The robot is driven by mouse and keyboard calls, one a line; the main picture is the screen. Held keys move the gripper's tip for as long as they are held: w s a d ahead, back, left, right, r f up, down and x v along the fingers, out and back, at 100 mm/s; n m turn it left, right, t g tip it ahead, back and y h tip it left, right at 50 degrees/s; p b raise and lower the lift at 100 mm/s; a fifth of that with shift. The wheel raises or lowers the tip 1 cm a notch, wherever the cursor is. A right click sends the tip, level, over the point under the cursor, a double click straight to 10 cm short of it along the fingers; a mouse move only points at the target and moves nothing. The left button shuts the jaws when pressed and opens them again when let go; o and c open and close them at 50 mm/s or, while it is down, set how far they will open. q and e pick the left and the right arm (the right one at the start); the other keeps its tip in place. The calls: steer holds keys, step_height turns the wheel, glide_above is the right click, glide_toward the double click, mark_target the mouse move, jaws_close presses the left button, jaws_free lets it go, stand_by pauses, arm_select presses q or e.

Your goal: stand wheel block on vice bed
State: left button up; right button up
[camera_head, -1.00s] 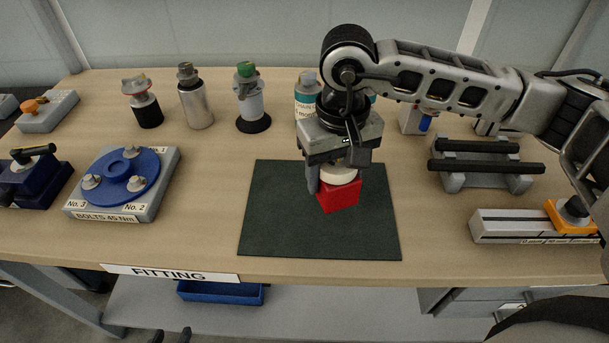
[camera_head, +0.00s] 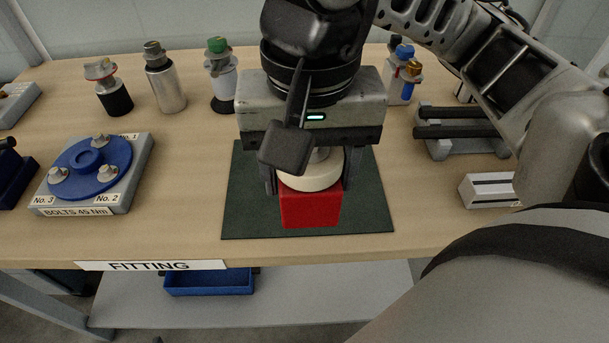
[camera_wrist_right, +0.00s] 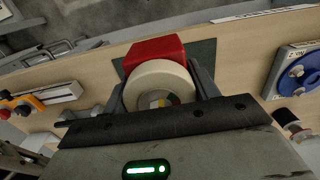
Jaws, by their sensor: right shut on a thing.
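The wheel block is a red block (camera_head: 310,208) with a cream wheel (camera_head: 312,174) on its top side. My right gripper (camera_head: 311,184) is shut on it from above, one finger on each side of the cream wheel. The block shows over the dark green mat; its gap above the mat is hard to judge. In the right wrist view the red block (camera_wrist_right: 153,52) and cream wheel (camera_wrist_right: 160,84) sit between the fingers (camera_wrist_right: 165,92). I cannot identify the vice bed for sure; a dark blue fixture (camera_head: 10,172) is cut off at the left edge. My left gripper is not in view.
A blue disc fixture (camera_head: 88,168) stands left of the green mat (camera_head: 235,205). Several bottle-like parts (camera_head: 165,80) line the back. A stand with two black bars (camera_head: 460,140) and a pale rail (camera_head: 488,190) are at right. A blue bin (camera_head: 208,280) is below.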

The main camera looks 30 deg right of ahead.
steer(key=w+d+f, duration=0.2)
steer(key=w+f, duration=0.1)
steer(key=w+d+f, duration=0.2)
steer(key=w+f, duration=0.1)
steer(key=w, duration=0.1)
steer(key=w+d+f+b, duration=0.1)
steer(key=w+d+f, duration=0.2)
steer(key=w, duration=0.1)
steer(key=f, duration=0.2)
steer(key=shift+w+d+f, duration=0.2)
steer(key=shift+w+f, duration=0.1)
steer(key=shift+f, duration=0.6)
steer(key=shift+f, duration=0.2)
steer(key=o, duration=1.6)
